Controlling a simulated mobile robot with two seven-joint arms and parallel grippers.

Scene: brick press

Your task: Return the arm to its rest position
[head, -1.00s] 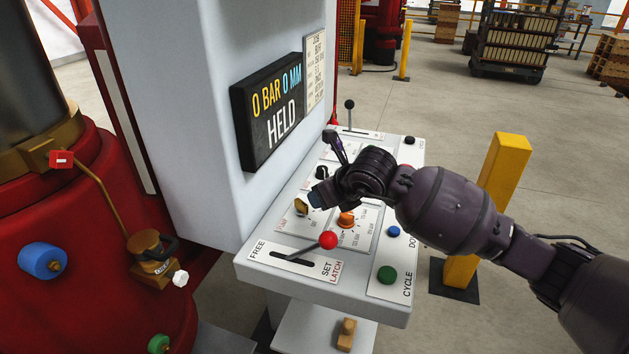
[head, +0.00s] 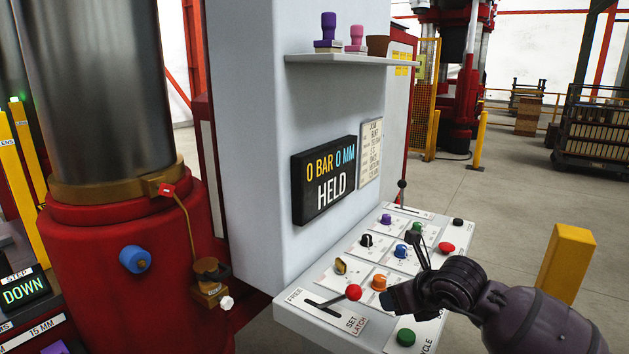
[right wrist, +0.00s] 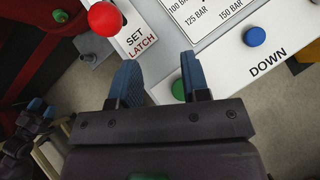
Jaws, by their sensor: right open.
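My right gripper (head: 392,300) is at the front right of the white control panel (head: 283,312), open and empty. In the right wrist view its two blue fingertips (right wrist: 158,68) stand apart with nothing between them. The red-knobbed lever (head: 353,292) is at the SET/LATCH end of its slot, apart from the fingers; its knob also shows in the right wrist view (right wrist: 104,17). My left gripper (right wrist: 40,110) shows only small at the left edge of the right wrist view, and its opening is unclear. The display (head: 325,181) reads 0 BAR, 0 MM, HELD.
Knobs and buttons cover the panel, including an orange knob (head: 379,282) and a green CYCLE button (head: 406,337). A yellow post (head: 566,262) stands to the right. The red press body (head: 140,280) is on the left. Open floor lies behind the panel.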

